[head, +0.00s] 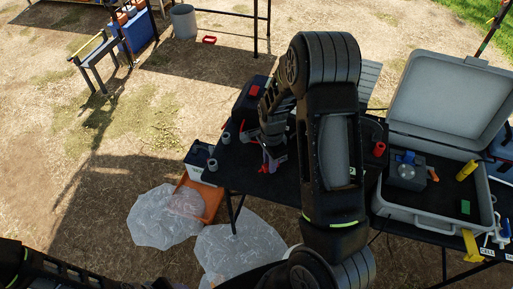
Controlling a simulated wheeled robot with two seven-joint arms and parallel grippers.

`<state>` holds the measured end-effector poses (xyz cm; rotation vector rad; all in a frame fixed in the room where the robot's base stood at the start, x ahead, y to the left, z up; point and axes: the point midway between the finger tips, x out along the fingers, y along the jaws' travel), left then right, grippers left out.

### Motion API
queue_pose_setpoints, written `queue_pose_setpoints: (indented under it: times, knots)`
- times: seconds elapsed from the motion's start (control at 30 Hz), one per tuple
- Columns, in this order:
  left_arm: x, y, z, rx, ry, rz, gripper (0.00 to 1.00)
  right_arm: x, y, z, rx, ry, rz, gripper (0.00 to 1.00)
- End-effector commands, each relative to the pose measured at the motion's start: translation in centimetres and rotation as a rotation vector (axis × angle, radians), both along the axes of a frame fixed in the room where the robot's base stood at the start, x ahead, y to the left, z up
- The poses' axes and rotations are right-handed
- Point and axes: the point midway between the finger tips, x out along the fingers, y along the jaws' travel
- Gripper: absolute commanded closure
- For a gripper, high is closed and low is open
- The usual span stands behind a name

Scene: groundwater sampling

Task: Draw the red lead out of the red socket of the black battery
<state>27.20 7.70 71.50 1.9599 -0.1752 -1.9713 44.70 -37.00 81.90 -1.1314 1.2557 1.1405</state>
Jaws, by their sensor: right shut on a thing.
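My right gripper (271,160) is over the dark table, left of my large arm link, pointing down. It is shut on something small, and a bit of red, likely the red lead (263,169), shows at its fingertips. A black box with a red patch, likely the black battery (246,103), stands at the table's back left, partly behind my wrist. I cannot make out the red socket or whether the lead sits in it. My left arm shows only at the lower left edge; its gripper is out of view.
The black table (234,170) carries grey cylinders (212,165) at its left edge and a red cylinder (379,149) at right. An open grey case (415,215) stands at right.

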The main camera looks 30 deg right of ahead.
Motion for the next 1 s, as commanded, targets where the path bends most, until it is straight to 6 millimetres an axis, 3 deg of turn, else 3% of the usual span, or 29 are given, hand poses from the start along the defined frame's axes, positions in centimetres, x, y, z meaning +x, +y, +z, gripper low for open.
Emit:
queue_pose_setpoints:
  times: [0.53,1.0]
  knots:
    - [0.0,0.0,-0.5,0.000,-0.001,0.001,0.54,-0.2,-0.1,-0.7,0.000,0.000,-0.013,1.00]
    - [0.2,-0.3,-3.8,-0.009,-0.015,-0.001,0.54,-0.2,0.0,-5.4,0.000,0.001,-0.012,1.00]
